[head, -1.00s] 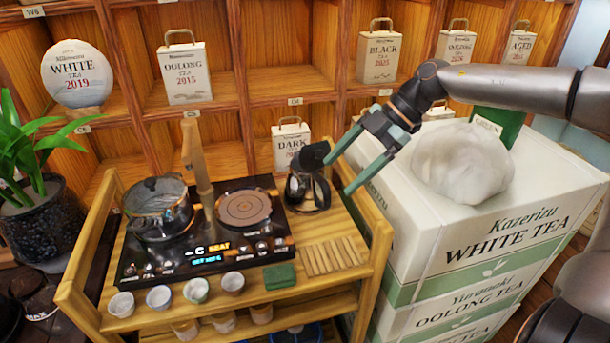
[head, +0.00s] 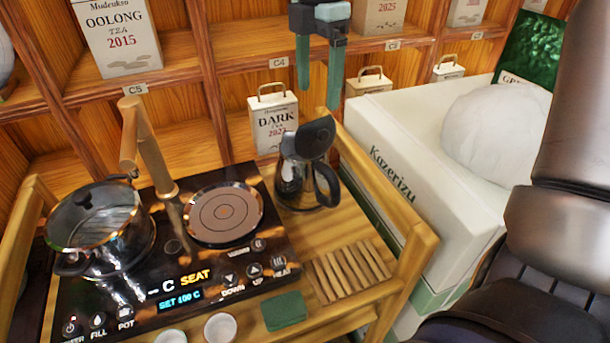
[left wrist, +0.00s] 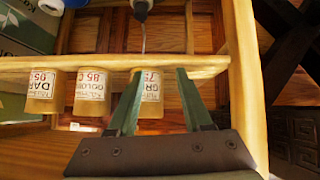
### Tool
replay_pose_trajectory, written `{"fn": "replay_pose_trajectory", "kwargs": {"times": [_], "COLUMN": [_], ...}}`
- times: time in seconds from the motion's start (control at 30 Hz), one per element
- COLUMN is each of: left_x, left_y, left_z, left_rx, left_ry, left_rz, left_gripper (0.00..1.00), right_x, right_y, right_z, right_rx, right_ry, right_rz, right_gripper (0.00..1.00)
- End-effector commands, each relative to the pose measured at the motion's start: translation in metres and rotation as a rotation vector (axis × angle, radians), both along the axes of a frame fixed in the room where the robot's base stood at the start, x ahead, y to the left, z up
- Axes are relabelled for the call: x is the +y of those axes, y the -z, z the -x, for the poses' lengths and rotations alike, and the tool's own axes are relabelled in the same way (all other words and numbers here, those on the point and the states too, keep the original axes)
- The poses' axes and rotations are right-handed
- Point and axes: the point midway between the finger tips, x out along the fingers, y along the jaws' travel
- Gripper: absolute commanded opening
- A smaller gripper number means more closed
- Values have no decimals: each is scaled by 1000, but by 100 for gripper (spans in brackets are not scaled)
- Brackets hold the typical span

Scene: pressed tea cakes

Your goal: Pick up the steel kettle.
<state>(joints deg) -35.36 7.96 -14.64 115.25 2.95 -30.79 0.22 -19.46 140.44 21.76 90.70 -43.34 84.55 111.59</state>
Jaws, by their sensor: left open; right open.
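The kettle (head: 293,182), shiny and dark with a black lid and a black side handle, stands upright at the back right of the wooden cart, right of the round hot plate. Its lid looks tipped up. My right gripper (head: 319,98) is open and empty, fingers pointing down; in the picture it is above the kettle, apart from it, in front of the shelves. My left gripper (left wrist: 158,74) is open and empty in the left wrist view, near a wooden rail and several labelled amber containers. It is not in the head view, and no kettle shows in the wrist view.
A lidded pot (head: 100,235) stands left on the black cooker panel (head: 190,275), beside a wooden spout post (head: 150,150). A slatted wooden rest (head: 347,271) and green cloth (head: 285,310) lie in front of the kettle. A white tea box (head: 400,150) flanks the cart's right rail.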

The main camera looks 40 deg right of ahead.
Motion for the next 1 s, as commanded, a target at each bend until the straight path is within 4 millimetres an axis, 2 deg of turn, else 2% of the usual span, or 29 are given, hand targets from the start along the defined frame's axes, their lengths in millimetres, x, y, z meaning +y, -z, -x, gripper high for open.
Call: {"fn": "replay_pose_trajectory", "kwargs": {"times": [0.03,0.2,0.47,0.7,0.8,1.0], "left_x": [0,0,1,2,2,2], "left_y": [4,9,10,11,10,9], "left_z": [3,8,9,8,7,5], "left_rx": [7,17,18,14,12,6], "left_ry": [3,5,4,2,1,0], "left_rz": [-1,-4,-3,-5,-5,-5], "left_gripper": [50,50,50,50,50,50], "right_x": [0,0,-2,-6,-6,-6], "right_y": [12,40,61,96,103,103], "right_z": [1,0,0,0,0,0], "right_rx": [5,3,3,2,1,-1], "right_ry": [-1,-1,0,0,0,0], "right_rz": [-3,-3,-5,-4,-3,-2], "right_gripper": [81,81,81,81,81,81]}}
